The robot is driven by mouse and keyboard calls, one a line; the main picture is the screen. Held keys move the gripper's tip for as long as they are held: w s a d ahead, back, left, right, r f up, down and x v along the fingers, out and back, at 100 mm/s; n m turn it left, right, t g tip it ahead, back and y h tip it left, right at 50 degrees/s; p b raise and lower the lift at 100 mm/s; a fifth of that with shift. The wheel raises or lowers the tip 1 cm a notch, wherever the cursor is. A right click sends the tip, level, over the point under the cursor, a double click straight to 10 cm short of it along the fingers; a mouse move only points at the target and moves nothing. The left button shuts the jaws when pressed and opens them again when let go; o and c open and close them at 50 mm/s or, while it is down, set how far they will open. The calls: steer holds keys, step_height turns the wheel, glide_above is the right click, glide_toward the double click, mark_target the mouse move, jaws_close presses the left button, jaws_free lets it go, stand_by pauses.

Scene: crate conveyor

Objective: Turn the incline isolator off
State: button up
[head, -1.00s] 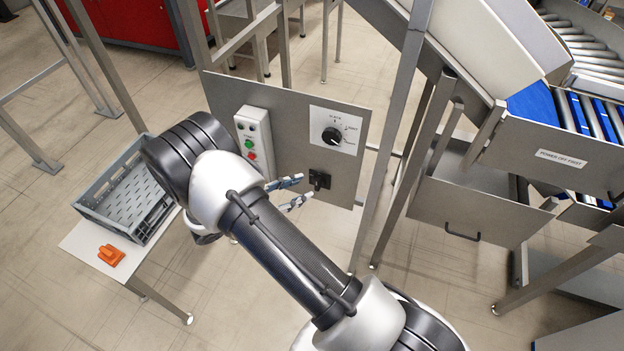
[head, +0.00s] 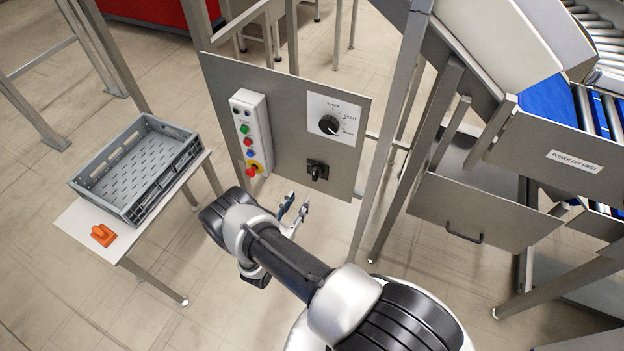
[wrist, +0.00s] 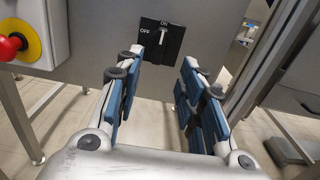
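The incline isolator (head: 317,170) is a small black switch low on the right of the grey panel. In the wrist view the isolator (wrist: 174,47) carries ON at its top and OFF at its left, and its pale handle (wrist: 163,35) stands upright, toward ON. My gripper (head: 294,208) is below and slightly left of the isolator in the head view, apart from it. In the wrist view my gripper (wrist: 155,82) is open, with nothing between its blue-padded fingers and the isolator beyond them.
A button box (head: 251,130) with a red stop knob on yellow is left of the isolator, and a rotary selector (head: 329,124) is above it. A steel post (head: 392,130) stands right of the panel. A grey crate (head: 101,201) and an orange object (head: 103,235) rest on a side table.

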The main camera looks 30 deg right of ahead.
mark_target(314, 175)
steer(key=b+x, duration=0.2)
steer(key=x, duration=0.9)
steer(key=shift+w+d, duration=0.15)
steer(key=shift+d, duration=0.05)
steer(key=shift+c, duration=0.2)
jaws_close()
